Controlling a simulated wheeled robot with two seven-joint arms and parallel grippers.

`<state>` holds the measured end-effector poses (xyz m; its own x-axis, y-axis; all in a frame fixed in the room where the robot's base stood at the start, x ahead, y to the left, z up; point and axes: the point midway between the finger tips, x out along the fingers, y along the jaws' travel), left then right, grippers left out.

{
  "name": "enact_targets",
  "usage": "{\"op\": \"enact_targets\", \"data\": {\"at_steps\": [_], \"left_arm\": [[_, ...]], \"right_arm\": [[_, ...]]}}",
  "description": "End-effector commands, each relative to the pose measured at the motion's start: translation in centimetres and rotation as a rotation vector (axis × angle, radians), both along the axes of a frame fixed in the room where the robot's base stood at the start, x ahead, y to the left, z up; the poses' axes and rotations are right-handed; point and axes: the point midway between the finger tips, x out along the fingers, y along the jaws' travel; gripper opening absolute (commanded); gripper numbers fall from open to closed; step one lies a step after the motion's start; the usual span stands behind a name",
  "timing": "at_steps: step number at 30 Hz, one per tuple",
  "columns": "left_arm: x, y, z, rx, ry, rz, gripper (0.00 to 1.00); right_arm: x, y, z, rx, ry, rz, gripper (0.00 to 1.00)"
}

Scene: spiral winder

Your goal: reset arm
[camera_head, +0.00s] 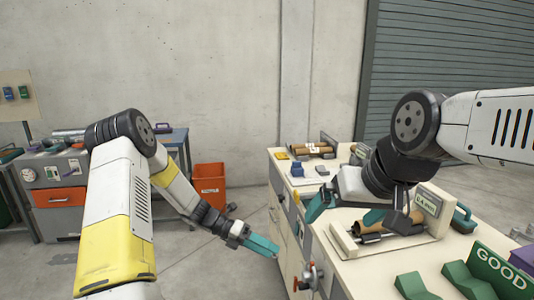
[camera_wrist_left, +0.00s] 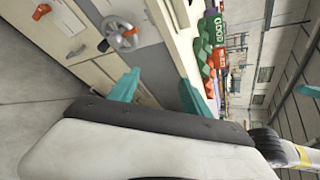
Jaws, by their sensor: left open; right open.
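My left gripper (camera_head: 262,246) reaches down and right beside the front of the cream workbench (camera_head: 340,270), in free air over the floor. In the left wrist view its two teal fingers (camera_wrist_left: 158,92) are spread with nothing between them. My right gripper (camera_head: 345,212) hangs above the bench top, with teal fingers apart. It is partly hidden by its own wrist. Just below and right of it sits a device with a small display (camera_head: 428,204) and a brown roll (camera_head: 376,231) on a pale base. I cannot tell whether the right fingers touch the device.
A handwheel (camera_head: 312,278) sticks out of the bench front, close to my left gripper. Green GOOD holders (camera_head: 500,263) stand at the bench's near right. Brown rolls (camera_head: 313,150) lie at its far end. An orange bin (camera_head: 209,186) and a cart (camera_head: 60,200) stand left.

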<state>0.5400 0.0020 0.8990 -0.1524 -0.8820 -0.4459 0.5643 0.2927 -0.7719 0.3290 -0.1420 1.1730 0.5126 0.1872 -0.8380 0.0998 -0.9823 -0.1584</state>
Motion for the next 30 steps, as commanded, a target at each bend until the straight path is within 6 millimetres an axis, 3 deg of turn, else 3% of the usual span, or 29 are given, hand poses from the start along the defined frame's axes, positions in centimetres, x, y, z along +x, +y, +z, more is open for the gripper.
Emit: {"op": "enact_targets", "data": {"at_steps": [3, 15, 24, 30], "left_arm": [[-1.3, 1.1, 4.0, 0.081, -0.238, -0.153, 0.56], [-7.2, 5.3, 15.1, 0.319, -0.968, -0.732, 0.56], [-12.8, 8.8, 21.6, 0.492, -1.426, -1.218, 0.56], [-16.6, 11.1, 24.9, 0.614, -1.674, -1.566, 0.56]], "right_arm": [[0.0, 0.0, 0.0, 0.000, 0.000, 0.000, 1.00], [0.0, 0.0, 0.0, 0.000, 0.000, 0.000, 1.00], [0.0, 0.0, 0.0, 0.000, 0.000, 0.000, 1.00], [0.0, 0.0, 0.0, 0.000, 0.000, 0.000, 1.00]]}}
